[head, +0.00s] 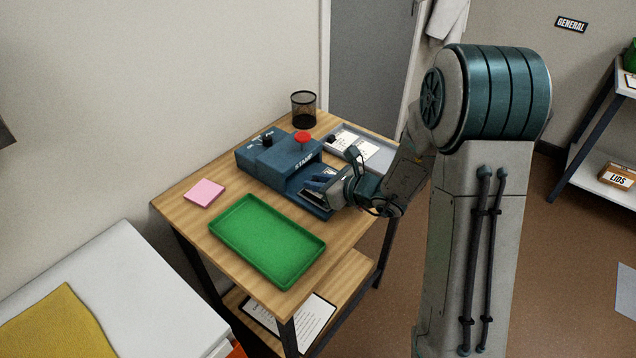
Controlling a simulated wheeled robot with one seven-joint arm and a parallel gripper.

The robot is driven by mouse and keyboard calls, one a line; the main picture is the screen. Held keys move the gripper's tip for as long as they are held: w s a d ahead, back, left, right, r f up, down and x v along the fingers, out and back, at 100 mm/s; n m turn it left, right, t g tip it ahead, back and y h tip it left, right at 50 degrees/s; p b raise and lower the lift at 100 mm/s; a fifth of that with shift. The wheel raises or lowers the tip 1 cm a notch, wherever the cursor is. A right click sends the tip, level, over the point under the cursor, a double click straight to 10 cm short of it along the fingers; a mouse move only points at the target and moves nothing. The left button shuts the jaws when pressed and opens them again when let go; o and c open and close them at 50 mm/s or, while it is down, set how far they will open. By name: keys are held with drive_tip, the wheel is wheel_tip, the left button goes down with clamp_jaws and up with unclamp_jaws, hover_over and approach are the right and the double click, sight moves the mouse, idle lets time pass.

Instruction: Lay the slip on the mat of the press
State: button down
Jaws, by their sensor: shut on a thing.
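The press (265,168) is a blue machine marked STAMP with a red knob on top, standing on the wooden table. Its low front part reaches toward the picture's lower right, and its mat cannot be made out clearly behind my gripper. My gripper (317,192) is at the front of the press, low over that front part, with the arm coming in from the right. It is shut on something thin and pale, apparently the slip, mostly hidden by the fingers. I cannot tell whether the slip touches the mat.
A grey tray (379,155) with white papers lies behind the press, and a black mesh bin (303,110) stands at the back. A green tray (268,240) and a pink pad (205,193) lie in front and left.

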drive_tip(key=c, duration=1.3)
unclamp_jaws()
drive_tip(key=shift+s+f, duration=0.1)
drive_tip(key=shift+f, duration=0.2)
drive_tip(key=shift+o, duration=0.2)
